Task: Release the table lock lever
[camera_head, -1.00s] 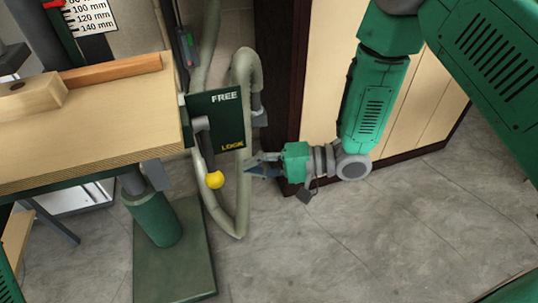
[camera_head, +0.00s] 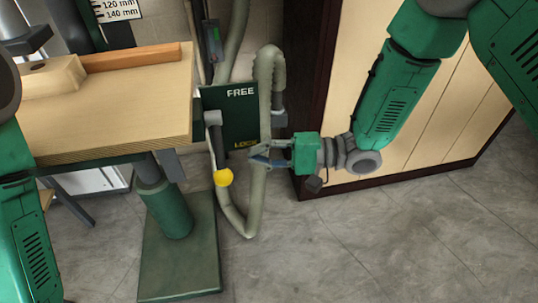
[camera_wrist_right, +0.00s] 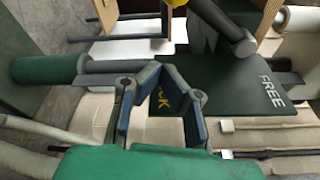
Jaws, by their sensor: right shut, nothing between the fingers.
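The lock lever (camera_head: 217,145) is a grey arm with a yellow ball knob (camera_head: 223,177) at its lower end. It hangs down from a dark green plate (camera_head: 240,115) marked FREE above and LOCK below. In the right wrist view the lever (camera_wrist_right: 222,22) is at the top, its knob cut off by the edge. My right gripper (camera_head: 254,155) is shut and empty, beside the LOCK label and right of the lever, apart from it. In the wrist view my fingers overlap the LOCK lettering. My left arm shows at the left edge, its gripper outside the view.
A wooden table (camera_head: 110,110) with a wooden block stands left of the plate, on a green column (camera_head: 166,208). A beige hose (camera_head: 262,195) loops beneath and behind my right gripper. A cabinet (camera_head: 390,110) stands at the right. The floor in front is clear.

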